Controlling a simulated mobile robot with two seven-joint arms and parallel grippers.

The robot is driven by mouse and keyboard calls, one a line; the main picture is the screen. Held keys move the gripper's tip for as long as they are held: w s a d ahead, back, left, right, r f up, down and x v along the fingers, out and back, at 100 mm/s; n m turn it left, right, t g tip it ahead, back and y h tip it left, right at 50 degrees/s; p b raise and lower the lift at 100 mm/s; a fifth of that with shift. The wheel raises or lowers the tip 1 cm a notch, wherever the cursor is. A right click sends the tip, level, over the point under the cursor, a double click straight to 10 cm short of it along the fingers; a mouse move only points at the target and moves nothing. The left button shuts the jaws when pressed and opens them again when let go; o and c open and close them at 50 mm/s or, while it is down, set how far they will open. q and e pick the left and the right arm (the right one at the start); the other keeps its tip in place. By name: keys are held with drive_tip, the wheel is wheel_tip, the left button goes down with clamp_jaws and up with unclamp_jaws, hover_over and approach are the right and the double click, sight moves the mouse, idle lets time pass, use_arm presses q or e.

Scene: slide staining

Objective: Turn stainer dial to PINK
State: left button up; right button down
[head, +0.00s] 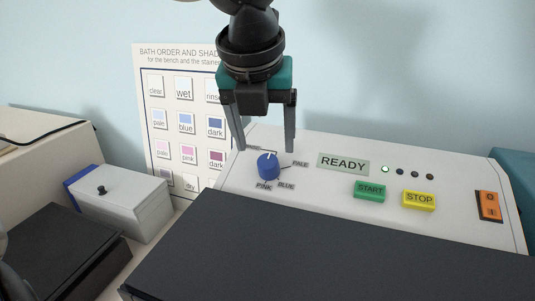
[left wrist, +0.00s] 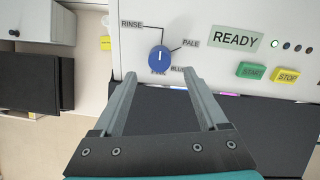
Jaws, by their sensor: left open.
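The stainer's blue dial (head: 267,165) sits at the left of the sloped white panel, and also shows in the left wrist view (left wrist: 159,60). Its white mark points up, away from the PINK label (head: 264,186) below it. BLUE and PALE labels lie to its right; the RINSE label (left wrist: 131,24) reads at the upper left in the wrist view. My left gripper (head: 266,149) is open, fingers pointing down, one to each side of the dial in the head view. In the wrist view the fingertips (left wrist: 160,73) appear just below the dial; contact cannot be told. My right gripper is not in view.
A READY display (head: 343,164), green START button (head: 369,191), yellow STOP button (head: 418,200) and orange switch (head: 489,206) are right of the dial. A dark lid (head: 330,250) fills the front. A shade chart (head: 150,110) stands behind; a white box (head: 120,203) is left.

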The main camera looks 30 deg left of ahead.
sight(268, 162)
use_arm(q)
drive_tip(key=shift+p+x, duration=0.35)
drive_tip(key=shift+x, duration=2.4)
clamp_jaws()
